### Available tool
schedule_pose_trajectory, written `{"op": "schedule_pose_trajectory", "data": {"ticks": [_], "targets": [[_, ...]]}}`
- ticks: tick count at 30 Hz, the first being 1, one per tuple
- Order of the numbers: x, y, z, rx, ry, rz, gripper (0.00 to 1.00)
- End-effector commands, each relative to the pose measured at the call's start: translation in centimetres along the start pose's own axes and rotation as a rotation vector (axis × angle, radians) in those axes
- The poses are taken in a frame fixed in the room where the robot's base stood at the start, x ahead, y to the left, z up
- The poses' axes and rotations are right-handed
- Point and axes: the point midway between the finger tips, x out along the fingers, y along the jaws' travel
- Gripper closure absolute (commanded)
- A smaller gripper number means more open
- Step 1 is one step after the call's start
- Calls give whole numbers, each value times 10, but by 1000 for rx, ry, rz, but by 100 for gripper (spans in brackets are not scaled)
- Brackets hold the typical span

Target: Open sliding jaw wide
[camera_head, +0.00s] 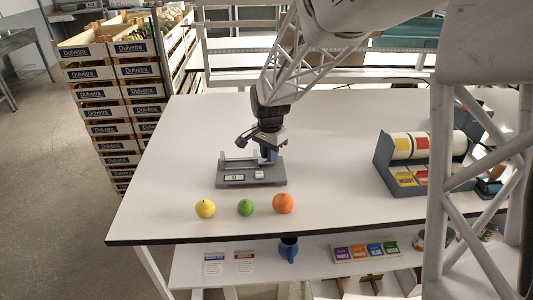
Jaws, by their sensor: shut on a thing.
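A grey device (250,179) with a small display and a pale button on its front sits on the white table (330,215). My gripper (265,146) is over the right part of the device, shut on what looks like the sliding jaw. The fingertips are small and partly hidden, so the exact contact is hard to see.
A yellow fruit (205,209), a green fruit (245,207) and an orange fruit (283,203) lie in front of the device. A grey label dispenser (385,162) with rolls stands to the right. The table left of the device is clear.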

Motion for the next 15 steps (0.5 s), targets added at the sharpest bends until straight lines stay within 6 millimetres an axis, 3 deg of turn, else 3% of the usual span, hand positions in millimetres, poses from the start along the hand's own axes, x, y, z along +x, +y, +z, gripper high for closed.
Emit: {"op": "schedule_pose_trajectory", "data": {"ticks": [2, 3, 4, 15], "targets": [[-1, 1, -1, 1, 1, 0, 100], [-1, 1, -1, 1, 1, 0, 78], [-1, 1, -1, 1, 1, 0, 73], [-2, 0, -1, 1, 1, 0, 73]]}}
